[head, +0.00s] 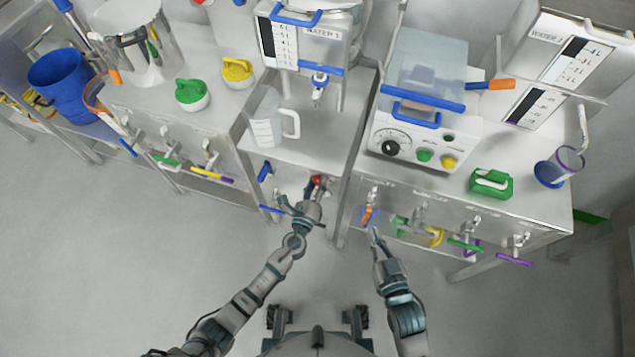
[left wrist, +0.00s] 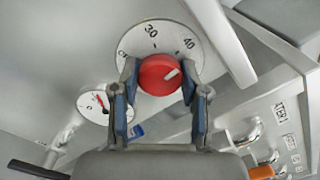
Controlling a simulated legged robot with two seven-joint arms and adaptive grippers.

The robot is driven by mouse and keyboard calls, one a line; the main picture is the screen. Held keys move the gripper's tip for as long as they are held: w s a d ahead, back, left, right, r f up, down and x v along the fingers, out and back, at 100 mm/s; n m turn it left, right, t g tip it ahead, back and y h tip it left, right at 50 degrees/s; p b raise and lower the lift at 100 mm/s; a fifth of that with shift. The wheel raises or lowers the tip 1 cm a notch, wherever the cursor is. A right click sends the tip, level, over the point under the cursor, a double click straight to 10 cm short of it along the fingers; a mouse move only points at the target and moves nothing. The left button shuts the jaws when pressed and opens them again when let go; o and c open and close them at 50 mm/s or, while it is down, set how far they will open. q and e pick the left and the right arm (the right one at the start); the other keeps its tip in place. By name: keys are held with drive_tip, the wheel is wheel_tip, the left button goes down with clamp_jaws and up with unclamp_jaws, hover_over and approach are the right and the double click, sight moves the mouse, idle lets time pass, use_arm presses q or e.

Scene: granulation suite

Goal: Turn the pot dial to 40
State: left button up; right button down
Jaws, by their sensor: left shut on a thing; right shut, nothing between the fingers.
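The pot dial's red knob (left wrist: 158,75) sits on a pale round scale plate (left wrist: 139,46) marked 30 and 40 in the left wrist view. Its white pointer line slants up and right, slightly clockwise of the number 40 as seen here. The raised knob makes the exact reading hard to tell. My left gripper (left wrist: 158,92) has a finger on each side of the knob and is shut on it. In the head view the red knob (head: 317,181) shows just beyond my left gripper (head: 311,191). My right gripper (head: 373,236) is shut and empty, below the right bench's front edge.
A round gauge with a red needle (left wrist: 98,104) is left of the dial. A blue-handled tap (head: 265,171) is on the same bench front. The floor (head: 140,255) is clear at left.

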use_arm(q)
drive_tip(key=shift+s+f, duration=0.25)
drive_tip(key=shift+f, duration=0.25)
drive_tip(key=o, duration=1)
drive_tip(key=shift+c, duration=0.2)
drive_tip(key=shift+o, duration=0.9)
drive_tip(key=shift+w+r, duration=0.15)
drive_tip(key=shift+r, duration=0.05)
drive_tip(key=v, duration=1.2)
